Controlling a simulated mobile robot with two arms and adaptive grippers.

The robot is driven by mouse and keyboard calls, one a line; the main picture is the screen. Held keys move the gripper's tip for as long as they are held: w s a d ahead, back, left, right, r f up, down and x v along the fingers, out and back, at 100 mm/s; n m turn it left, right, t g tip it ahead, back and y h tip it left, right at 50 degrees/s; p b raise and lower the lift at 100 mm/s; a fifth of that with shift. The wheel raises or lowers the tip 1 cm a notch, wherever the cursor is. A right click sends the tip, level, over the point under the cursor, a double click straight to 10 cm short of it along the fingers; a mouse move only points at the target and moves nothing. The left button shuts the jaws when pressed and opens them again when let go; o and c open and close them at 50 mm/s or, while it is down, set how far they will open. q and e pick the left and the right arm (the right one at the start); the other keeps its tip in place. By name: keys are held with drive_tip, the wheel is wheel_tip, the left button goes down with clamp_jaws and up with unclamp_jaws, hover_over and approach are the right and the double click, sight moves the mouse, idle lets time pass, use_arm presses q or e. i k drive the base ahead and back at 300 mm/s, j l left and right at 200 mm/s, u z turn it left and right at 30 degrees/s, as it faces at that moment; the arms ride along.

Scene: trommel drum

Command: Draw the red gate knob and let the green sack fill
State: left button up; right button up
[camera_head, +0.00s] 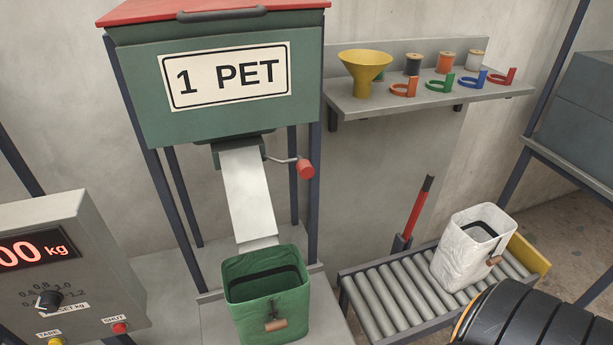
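The red gate knob (305,168) sits on the end of a thin crank rod at the right of the chute mouth, under a green hopper (226,117) labelled "1 PET". A pale chute (248,195) slopes down from the hopper to the green sack (279,312). The green sack stands upright and open below the chute's lower end, with a wooden toggle on its front. A dark band or opening shows inside it; I cannot tell any contents. Neither of my grippers shows in the head view.
A weighing box (90,245) with a red kg display, a dial and yellow and red buttons is at left. A white sack (462,262) stands on a roller conveyor (372,306) at right, beside a red-handled lever (418,208). A wall shelf (400,100) holds a yellow funnel (364,66), spools and coloured clips.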

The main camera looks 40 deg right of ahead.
sight(305, 170)
drive_tip(key=i+z, duration=0.2)
drive_tip(key=z, duration=0.55)
